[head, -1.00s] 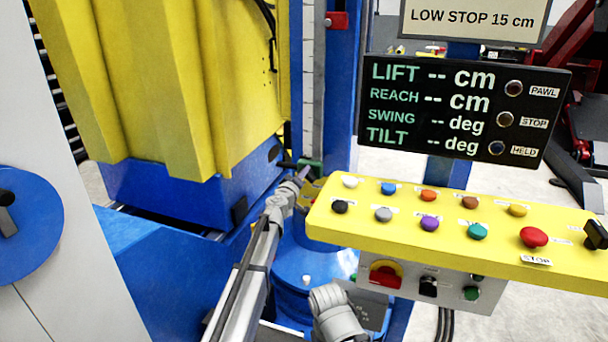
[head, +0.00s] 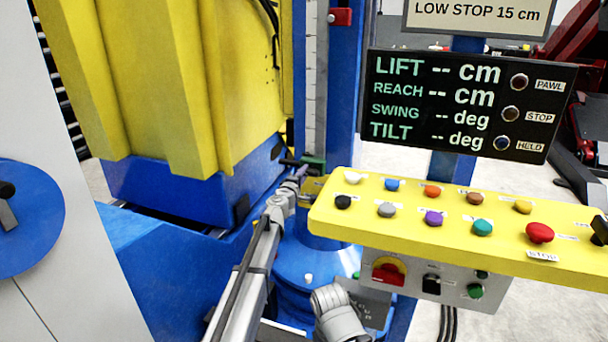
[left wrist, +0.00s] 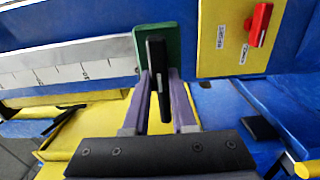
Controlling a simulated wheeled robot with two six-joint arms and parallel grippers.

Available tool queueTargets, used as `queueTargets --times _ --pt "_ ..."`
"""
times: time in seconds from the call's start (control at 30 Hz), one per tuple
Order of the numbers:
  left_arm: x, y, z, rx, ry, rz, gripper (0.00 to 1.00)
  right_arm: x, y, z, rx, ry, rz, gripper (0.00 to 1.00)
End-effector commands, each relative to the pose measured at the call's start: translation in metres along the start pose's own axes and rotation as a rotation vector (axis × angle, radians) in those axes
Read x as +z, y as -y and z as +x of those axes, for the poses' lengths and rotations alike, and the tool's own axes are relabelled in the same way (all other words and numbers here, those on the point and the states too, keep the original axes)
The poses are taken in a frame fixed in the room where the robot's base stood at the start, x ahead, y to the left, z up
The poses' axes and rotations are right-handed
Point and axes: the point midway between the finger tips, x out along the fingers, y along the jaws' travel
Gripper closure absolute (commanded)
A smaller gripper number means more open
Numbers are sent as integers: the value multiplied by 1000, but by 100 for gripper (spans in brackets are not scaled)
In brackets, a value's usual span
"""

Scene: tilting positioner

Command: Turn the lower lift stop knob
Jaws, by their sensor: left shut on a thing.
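The lower lift stop knob is a black bar handle (left wrist: 157,72) on a green block (left wrist: 170,38), seen in the left wrist view. In the head view the green block (head: 313,164) sits low on the blue column, beside the white scale. My left gripper (left wrist: 160,82) has its two purple fingers on either side of the black bar and is shut on it. In the head view the left gripper (head: 302,173) reaches the block from below, and the fingertips are small and partly hidden. My right gripper does not show.
A yellow button panel (head: 450,241) stands close to the right of my left arm. Above it is a black display (head: 460,105) with dashes for all values. A sign (head: 475,15) reads LOW STOP 15 cm. In the left wrist view a red lever (left wrist: 259,25) sits on a yellow plate.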

Motion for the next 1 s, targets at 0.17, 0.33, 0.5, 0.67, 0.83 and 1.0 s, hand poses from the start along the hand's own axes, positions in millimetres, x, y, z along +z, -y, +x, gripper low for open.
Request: queueTargets --times 0.17,0.33,0.5,0.67,0.83,1.0 --pt "0 1 0 0 1 -24 100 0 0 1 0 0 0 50" --pt "0 1 0 0 1 -30 100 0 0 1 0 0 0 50" --pt "0 1 0 0 1 -30 100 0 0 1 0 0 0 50" --pt "0 1 0 0 0 -29 66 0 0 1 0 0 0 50" --pt "0 1 0 0 0 -29 47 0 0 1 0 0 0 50" --pt "0 1 0 0 0 -28 45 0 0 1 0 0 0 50"
